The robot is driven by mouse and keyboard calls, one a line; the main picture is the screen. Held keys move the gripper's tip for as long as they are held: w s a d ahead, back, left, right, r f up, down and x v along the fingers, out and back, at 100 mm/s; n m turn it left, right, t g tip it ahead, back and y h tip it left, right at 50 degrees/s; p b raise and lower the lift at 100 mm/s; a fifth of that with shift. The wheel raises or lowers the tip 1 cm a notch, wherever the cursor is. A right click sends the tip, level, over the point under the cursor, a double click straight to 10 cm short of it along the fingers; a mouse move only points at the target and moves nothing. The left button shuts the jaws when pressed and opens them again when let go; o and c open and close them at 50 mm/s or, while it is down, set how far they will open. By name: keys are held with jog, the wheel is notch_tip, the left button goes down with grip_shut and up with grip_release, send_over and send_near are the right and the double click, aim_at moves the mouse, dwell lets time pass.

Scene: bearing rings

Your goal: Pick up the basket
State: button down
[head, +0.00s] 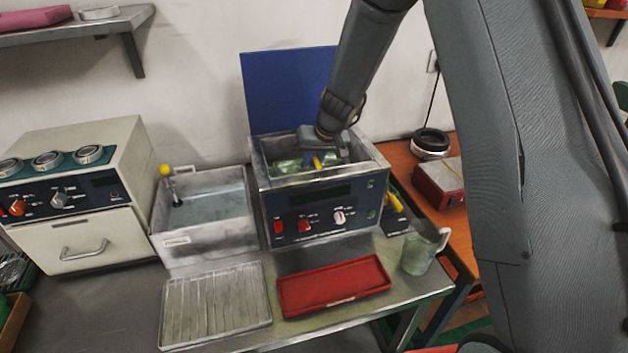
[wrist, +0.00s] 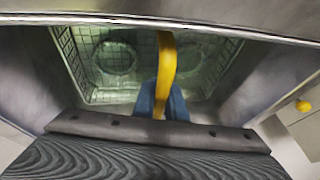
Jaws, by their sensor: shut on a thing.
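The basket (wrist: 120,87) is a wire-mesh basket with a yellow handle (wrist: 166,75). It sits inside the open tank of the blue-fronted machine (head: 327,211). Round ring shapes (wrist: 116,57) show in the basket in the wrist view. My gripper (wrist: 163,105) is shut on the yellow handle, its blue fingers around it. In the head view my gripper (head: 318,160) reaches down into the tank, and the handle shows as a small yellow piece beside it. Much of the basket is hidden by the tank walls and my gripper in the head view.
A blue lid (head: 286,92) stands raised behind the tank. A second tank (head: 202,210) with a yellow-knobbed lever is to the left. A ribbed tray (head: 215,303), a red tray (head: 333,285) and a jug (head: 421,252) are in front. The wall is close behind.

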jog(key=shift+w+r, duration=0.1)
jog(key=shift+r, duration=0.05)
notch_tip(320, 180, up, 10)
jog(key=shift+f+b, duration=0.1)
jog(key=shift+b, duration=0.9)
dwell(0.5)
